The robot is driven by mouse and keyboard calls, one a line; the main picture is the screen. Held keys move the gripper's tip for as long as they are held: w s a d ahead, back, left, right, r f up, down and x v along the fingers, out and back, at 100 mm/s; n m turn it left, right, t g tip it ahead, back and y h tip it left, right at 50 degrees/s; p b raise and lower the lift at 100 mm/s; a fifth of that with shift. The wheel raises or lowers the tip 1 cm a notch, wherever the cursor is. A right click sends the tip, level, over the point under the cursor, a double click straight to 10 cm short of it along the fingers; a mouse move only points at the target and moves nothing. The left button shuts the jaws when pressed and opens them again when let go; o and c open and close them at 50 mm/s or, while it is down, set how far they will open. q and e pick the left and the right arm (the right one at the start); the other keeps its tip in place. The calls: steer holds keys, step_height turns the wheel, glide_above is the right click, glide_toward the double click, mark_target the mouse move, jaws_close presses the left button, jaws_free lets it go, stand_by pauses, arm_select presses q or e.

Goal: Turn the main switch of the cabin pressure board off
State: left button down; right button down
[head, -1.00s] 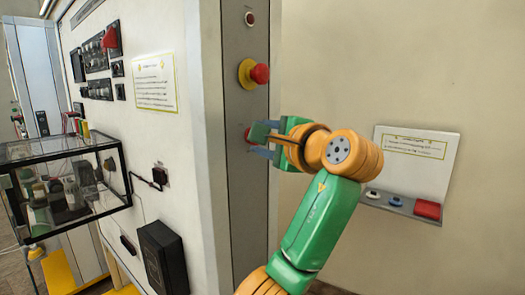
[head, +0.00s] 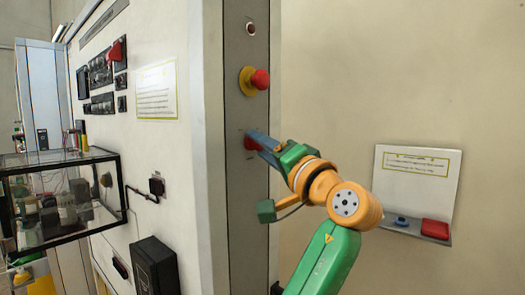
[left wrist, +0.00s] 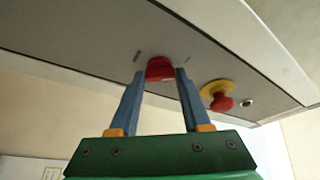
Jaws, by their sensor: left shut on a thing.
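A red switch knob (head: 250,143) sits low on the grey vertical strip (head: 247,200) at the edge of the white cabinet. It also shows in the left wrist view (left wrist: 160,69), between two small dark marks on the strip. My left gripper (head: 255,139) is shut on this knob, with one blue finger on each side in the left wrist view (left wrist: 160,76). The fingers hide part of the knob in the head view. I cannot read any label by it. My right gripper is not in view.
A red mushroom button on a yellow base (head: 254,80) is above the knob, with a small round red indicator (head: 250,28) higher up. A sign holder (head: 417,185) with a red block is on the right wall. A glass case (head: 70,195) juts out at left.

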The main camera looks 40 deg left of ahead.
arm_select(q)
steer(key=shift+r+n+y, duration=0.1)
steer(key=shift+n+y, duration=0.3)
steer(key=shift+n, duration=0.6)
steer(key=shift+w, duration=0.1)
steer(key=c, duration=0.6)
jaws_free()
steer(key=shift+o, duration=1.2)
